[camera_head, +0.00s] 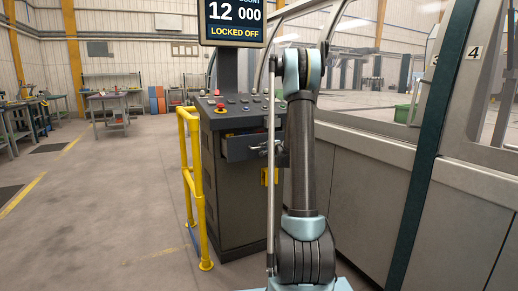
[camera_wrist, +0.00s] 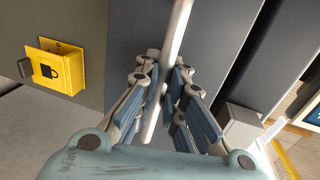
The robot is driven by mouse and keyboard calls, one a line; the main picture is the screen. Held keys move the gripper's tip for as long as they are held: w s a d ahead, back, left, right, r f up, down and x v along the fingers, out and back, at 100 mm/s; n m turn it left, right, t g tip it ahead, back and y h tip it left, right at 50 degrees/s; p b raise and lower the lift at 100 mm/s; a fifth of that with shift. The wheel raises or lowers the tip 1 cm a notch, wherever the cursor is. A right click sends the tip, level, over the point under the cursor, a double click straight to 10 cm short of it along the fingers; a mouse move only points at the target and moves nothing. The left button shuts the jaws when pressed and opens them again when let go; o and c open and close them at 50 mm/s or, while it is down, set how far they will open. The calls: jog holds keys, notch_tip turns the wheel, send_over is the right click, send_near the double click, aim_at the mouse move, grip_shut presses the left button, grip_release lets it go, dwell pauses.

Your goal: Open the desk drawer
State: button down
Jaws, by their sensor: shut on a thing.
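The control desk (camera_head: 228,190) is a dark grey cabinet. Its drawer (camera_head: 246,148) juts out from the upper part, with something red and yellow showing inside. In the wrist view, the plain grey drawer front (camera_wrist: 125,38) lies beyond my fingers. A pale bar handle (camera_wrist: 173,35) runs between the fingers of my gripper (camera_wrist: 158,76), which is shut on it. In the head view my arm hides most of my gripper and the drawer's right end.
A yellow guard rail (camera_head: 199,185) stands left of the desk. The machine's wall (camera_head: 360,180) runs close on the right. Open floor lies to the left.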

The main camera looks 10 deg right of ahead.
jog(key=f+v, duration=0.2)
jog(key=v, duration=0.7)
jog(key=shift+s, duration=0.3)
jog(key=c, duration=1.7)
grip_release()
jog(key=shift+w, duration=0.1)
jog(key=shift+d, duration=0.1)
jog(key=v, duration=1.2)
jog(key=shift+f, duration=0.1)
